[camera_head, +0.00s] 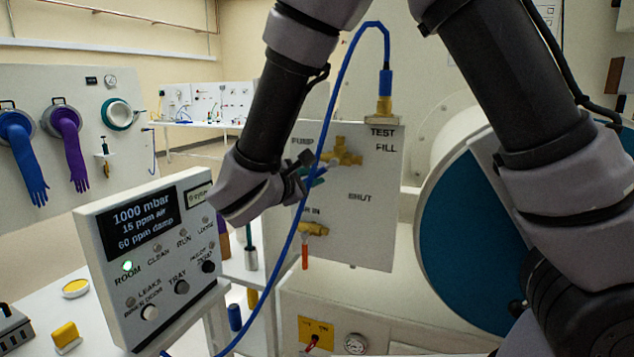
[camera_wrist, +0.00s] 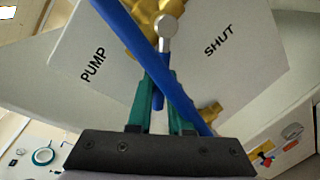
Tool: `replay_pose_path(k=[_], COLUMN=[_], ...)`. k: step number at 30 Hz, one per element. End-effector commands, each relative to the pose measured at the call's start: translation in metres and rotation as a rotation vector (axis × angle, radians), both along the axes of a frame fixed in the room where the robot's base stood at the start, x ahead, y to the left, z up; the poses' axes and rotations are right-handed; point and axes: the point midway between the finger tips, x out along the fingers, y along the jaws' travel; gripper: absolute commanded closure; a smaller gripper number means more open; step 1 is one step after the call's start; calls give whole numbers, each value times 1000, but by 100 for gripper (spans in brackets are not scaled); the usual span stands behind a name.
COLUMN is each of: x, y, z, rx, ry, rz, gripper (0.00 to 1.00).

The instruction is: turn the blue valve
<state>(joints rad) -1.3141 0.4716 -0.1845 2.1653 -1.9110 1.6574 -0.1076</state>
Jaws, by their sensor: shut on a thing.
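The brass valve (camera_head: 345,150) sits on the white panel (camera_head: 365,225) between the PUMP, FILL and SHUT labels. In the wrist view its brass body (camera_wrist: 148,22) and silver hub (camera_wrist: 167,27) show at the top. My gripper (camera_head: 313,173) is at the valve's lower left. Its green fingers (camera_wrist: 159,78) are shut on the narrow blue valve handle (camera_wrist: 158,99), which points down from the hub. A blue hose crosses in front of the fingers, so part of the handle is hidden.
The blue hose (camera_head: 341,88) loops from the brass TEST fitting (camera_head: 384,106) down past my gripper. A second brass valve with a red handle (camera_head: 305,256) is below. A display box (camera_head: 150,260) stands at left, and a round blue door (camera_head: 470,240) at right.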

Motion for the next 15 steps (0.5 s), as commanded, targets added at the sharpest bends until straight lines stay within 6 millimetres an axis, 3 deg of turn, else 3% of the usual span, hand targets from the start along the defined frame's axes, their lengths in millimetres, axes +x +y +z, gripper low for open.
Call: replay_pose_path(k=[15], x=[1], y=[4], z=[7], rx=[124], ry=[-46], rz=[1], gripper=[100])
